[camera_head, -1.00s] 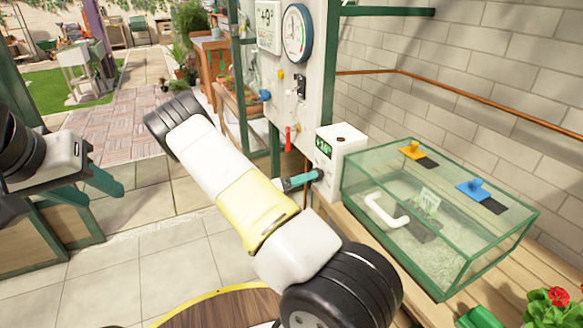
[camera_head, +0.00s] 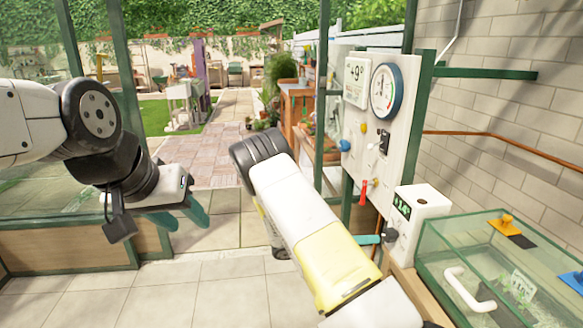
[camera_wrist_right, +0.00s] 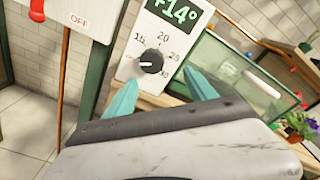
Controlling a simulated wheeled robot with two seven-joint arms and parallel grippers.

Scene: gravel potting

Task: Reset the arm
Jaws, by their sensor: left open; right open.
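The white thermostat box (camera_head: 420,212) stands beside the glass case, with a green "+14°" display and a black dial (camera_wrist_right: 151,61) in the right wrist view. My right gripper (camera_wrist_right: 160,88) is open, its teal fingers apart and empty, with the dial beyond and between the tips. In the head view this gripper (camera_head: 368,239) is mostly hidden behind my right arm, one teal finger showing near the dial. My left gripper (camera_head: 184,214) hangs at the left over the paving, open and empty, its teal fingers pointing right and down.
The glass case (camera_head: 450,250) with a white handle (camera_head: 468,290) stands at the right. A panel (camera_head: 375,130) with a gauge, switch and red lever rises behind the thermostat. A wooden planter wall (camera_head: 70,250) lies below my left arm. The paved floor between is clear.

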